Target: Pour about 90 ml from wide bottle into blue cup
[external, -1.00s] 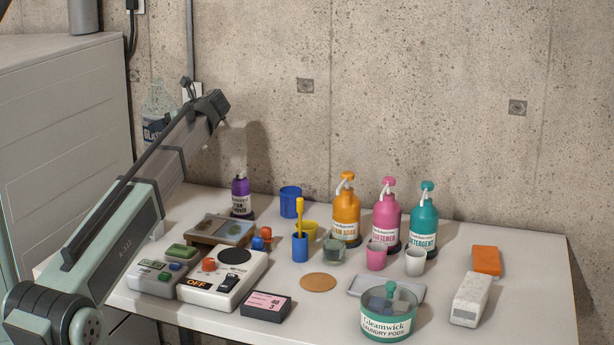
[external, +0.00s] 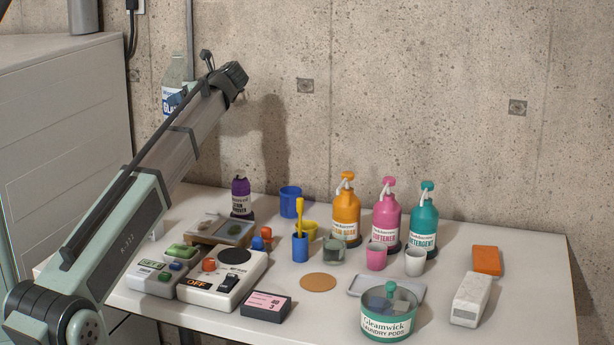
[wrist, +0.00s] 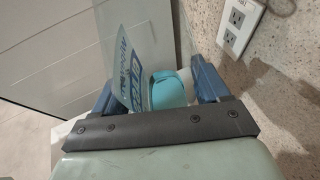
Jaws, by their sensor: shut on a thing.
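A clear bottle (external: 173,97) with a white and blue label is raised at the left, partly hidden behind my arm. In the wrist view the clear bottle (wrist: 137,45) sits between the blue fingers of my gripper (wrist: 160,88), which is shut on it. Light blue liquid shows low in it. The bottle looks roughly upright in the external view. My fingers are hidden there. The blue cup (external: 290,201) stands at the back of the table, well to the right of and below the bottle. Its inside is hard to see.
Orange, pink and teal pump bottles stand farther right. A scale (external: 221,282) is in front. The concrete wall is close behind the table.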

